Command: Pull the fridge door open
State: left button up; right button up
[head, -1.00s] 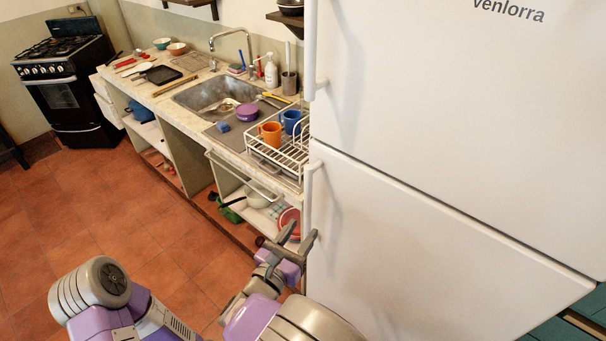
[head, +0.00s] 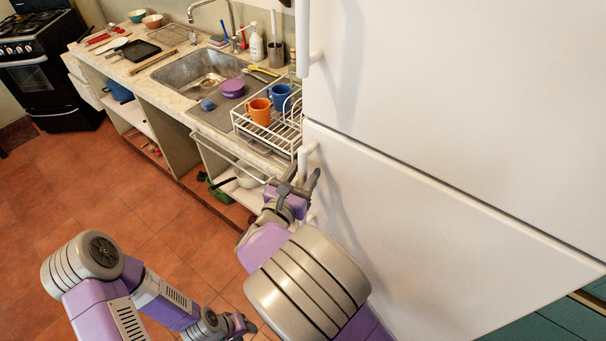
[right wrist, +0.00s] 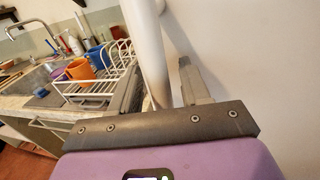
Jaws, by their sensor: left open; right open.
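The white fridge fills the right of the head view, with an upper door (head: 450,90) and a lower door (head: 430,240). The upper handle (head: 303,40) and lower handle (head: 303,160) run along the left edges of the doors. My right gripper (head: 296,182) is open at the lower handle. In the right wrist view, a white handle bar (right wrist: 149,55) runs down between the open fingers of this gripper (right wrist: 163,88); contact cannot be told. My left gripper (head: 240,325) is low, near the bottom edge of the head view, away from the fridge. Both doors look shut.
A counter with a sink (head: 205,72) stands left of the fridge. A dish rack (head: 268,128) with an orange mug (head: 258,111) and a blue mug (head: 281,95) is close beside the handles. A black stove (head: 45,75) stands far left. The tiled floor (head: 100,205) is clear.

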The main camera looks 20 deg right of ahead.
grip_shut()
dwell(0.4)
